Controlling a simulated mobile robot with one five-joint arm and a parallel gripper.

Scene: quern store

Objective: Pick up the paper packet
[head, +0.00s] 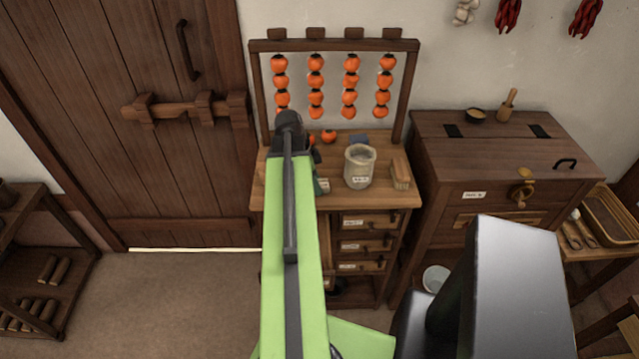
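I cannot pick out the paper packet for certain. A small brown block-like thing with a pale side (400,172) lies at the right end of the small wooden table (385,199); it may be a packet or a brush. A flat blue-grey thing (358,139) lies behind the jar. My green arm reaches over the left part of the table. Its dark end, with my gripper (315,155) mostly hidden behind it, is left of the jar and apart from the brown block. The fingers cannot be made out.
A labelled jar (360,167) stands mid-table. A partly hidden labelled thing (322,185) is beside my arm. A rack (333,45) with hanging orange fruit stands at the back. A wooden chest (500,160) is at the right, a barred door (140,110) at the left. Floor at left is clear.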

